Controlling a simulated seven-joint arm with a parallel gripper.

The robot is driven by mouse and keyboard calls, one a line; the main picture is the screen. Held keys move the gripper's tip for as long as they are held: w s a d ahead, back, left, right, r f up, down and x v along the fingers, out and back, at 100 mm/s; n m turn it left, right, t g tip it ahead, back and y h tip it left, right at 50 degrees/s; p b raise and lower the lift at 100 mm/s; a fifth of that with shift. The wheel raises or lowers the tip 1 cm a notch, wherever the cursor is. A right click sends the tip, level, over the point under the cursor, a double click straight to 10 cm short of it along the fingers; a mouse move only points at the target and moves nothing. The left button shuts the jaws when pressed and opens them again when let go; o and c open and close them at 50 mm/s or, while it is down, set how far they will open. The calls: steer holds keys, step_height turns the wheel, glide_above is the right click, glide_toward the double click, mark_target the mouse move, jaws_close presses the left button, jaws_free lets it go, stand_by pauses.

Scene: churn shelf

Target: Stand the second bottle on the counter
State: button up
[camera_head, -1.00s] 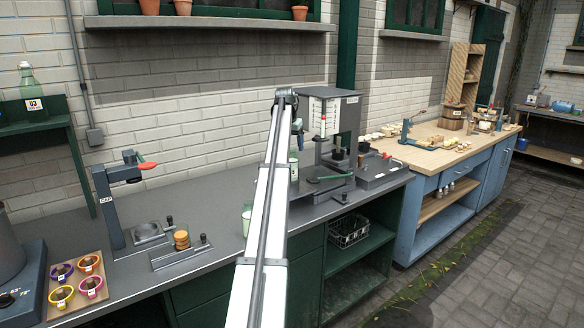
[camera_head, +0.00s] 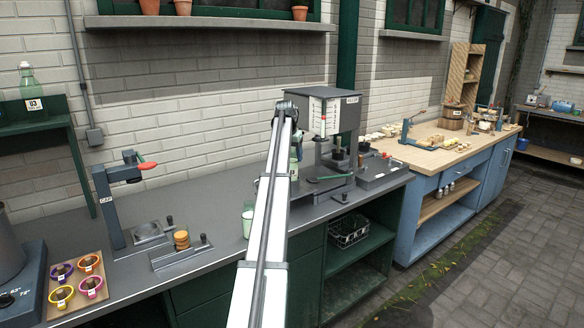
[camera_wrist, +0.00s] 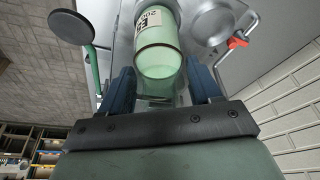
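A pale green bottle (camera_head: 294,165) with a white label stands by the press-like machine, partly hidden behind my arm. In the wrist view the labelled bottle (camera_wrist: 160,62) lies between the two blue fingers of my gripper (camera_wrist: 161,85). The fingers flank it closely; I cannot tell whether they touch it. In the head view my gripper is mostly hidden behind my arm. Another pale green bottle (camera_head: 247,218) stands on the grey counter (camera_head: 225,192), left of my arm and partly covered by it. A green bottle marked 03 (camera_head: 32,90) stands on the green shelf at left.
The machine (camera_head: 334,118) with a green lever (camera_head: 330,178) stands close to my gripper. A capping stand (camera_head: 112,205), a holder with orange-brown caps (camera_head: 181,240) and a tray of coloured cups (camera_head: 79,280) are at left. Bare counter lies between the caps and my arm.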

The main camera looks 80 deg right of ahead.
steer(key=c, duration=0.5)
steer(key=shift+r, duration=1.55)
steer(key=shift+w+a+f, duration=1.1)
steer(key=shift+a+f, duration=0.85)
steer(key=shift+a, duration=0.9)
steer(key=shift+w+a+f, duration=1.15)
steer(key=shift+a+f, duration=0.8)
steer(key=shift+a, duration=0.85)
steer(key=shift+w+a+f, duration=1.1)
steer(key=shift+a+f, duration=0.85)
steer(key=shift+a, duration=0.9)
